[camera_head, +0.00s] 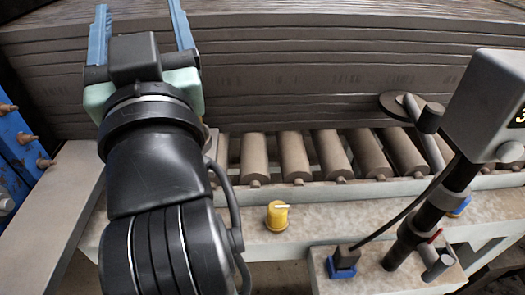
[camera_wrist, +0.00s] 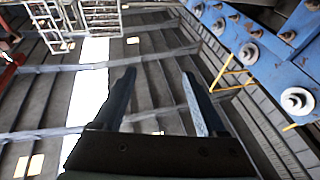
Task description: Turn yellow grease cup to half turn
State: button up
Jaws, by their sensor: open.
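The yellow grease cup (camera_head: 277,216) is a small round knob with a white pointer line on top. It sits on the front ledge of the roller bench, just right of my arm in the head view. My gripper (camera_head: 138,25) is raised at the upper left, well above and away from the cup. Its two blue fingers are spread wide with nothing between them. In the wrist view my open gripper (camera_wrist: 158,98) points up toward the ceiling, and the cup is not seen there.
A row of grey rollers (camera_head: 293,156) runs behind the ledge, with stacked brown slabs (camera_head: 300,70) beyond. A handwheel with a crank (camera_head: 428,118) and a grey display box on a post (camera_head: 485,105) stand at right. A blue-based block (camera_head: 344,262) sits in front. Blue bolted machinery (camera_head: 22,150) is at left.

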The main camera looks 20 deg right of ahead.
jog(key=w+r+g+p, duration=0.3)
jog(key=r+p, duration=0.3)
jog(key=p, duration=0.4)
jog(key=n+g+p, duration=1.2)
jog(key=n+g, duration=0.1)
jog(key=g, duration=0.6)
send_near(278, 208)
notch_tip(278, 208, down, 10)
jog(key=b, duration=0.3)
jog(key=shift+s+f, duration=0.1)
jog(key=shift+f, duration=0.15)
grip_shut()
